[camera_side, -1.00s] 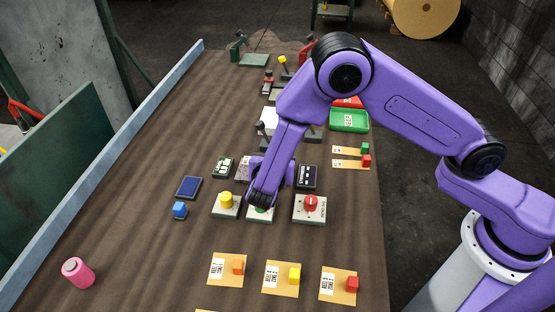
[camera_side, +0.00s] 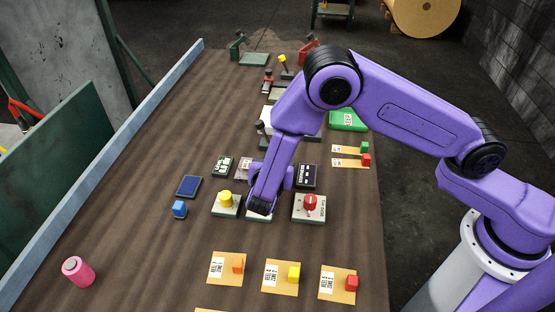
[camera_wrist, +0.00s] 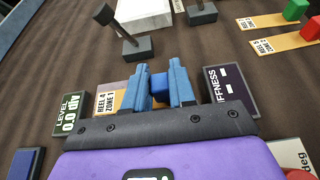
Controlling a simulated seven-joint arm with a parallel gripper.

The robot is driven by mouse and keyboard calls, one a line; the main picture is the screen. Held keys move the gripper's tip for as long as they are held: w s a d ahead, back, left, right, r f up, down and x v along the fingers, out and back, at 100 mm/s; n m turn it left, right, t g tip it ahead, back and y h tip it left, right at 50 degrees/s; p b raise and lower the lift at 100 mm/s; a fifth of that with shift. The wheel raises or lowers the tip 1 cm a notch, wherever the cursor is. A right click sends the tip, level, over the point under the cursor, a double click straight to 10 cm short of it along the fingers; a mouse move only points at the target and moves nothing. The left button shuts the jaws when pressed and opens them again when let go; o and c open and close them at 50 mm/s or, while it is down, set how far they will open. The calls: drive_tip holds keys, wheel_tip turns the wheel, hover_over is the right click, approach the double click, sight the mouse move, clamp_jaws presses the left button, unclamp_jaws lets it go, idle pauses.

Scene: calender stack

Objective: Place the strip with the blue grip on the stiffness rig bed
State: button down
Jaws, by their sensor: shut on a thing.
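In the wrist view my gripper (camera_wrist: 160,90) is shut on a blue block grip (camera_wrist: 158,87). A tan strip labelled "REEL 4 ZONE 1" (camera_wrist: 109,101) shows beside and behind the left finger, its rest hidden by the fingers. In the side view my gripper (camera_side: 264,200) is low over the middle of the table and covers the grip. A pale labelled patch (camera_side: 243,169) shows left of it. The black STIFFNESS display (camera_wrist: 231,90) is right of the fingers; it also shows in the side view (camera_side: 307,176). The rig bed is not clearly distinguishable. I cannot tell whether the strip touches a surface.
A green LEVEL display (camera_wrist: 72,113) is to the left. A yellow-knob box (camera_side: 226,206) and red-knob box (camera_side: 309,209) flank my gripper in front. Dark posts on bases (camera_wrist: 137,48) stand beyond.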

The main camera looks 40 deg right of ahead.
drive_tip(key=c, duration=0.9)
unclamp_jaws()
drive_tip(key=shift+s+d+f, duration=0.1)
drive_tip(key=shift+s+f, duration=0.1)
drive_tip(key=shift+f, duration=0.25)
drive_tip(key=shift+c, duration=0.2)
drive_tip(key=shift+r, duration=0.6)
drive_tip(key=v, duration=1.2)
drive_tip(key=shift+w+r, duration=0.15)
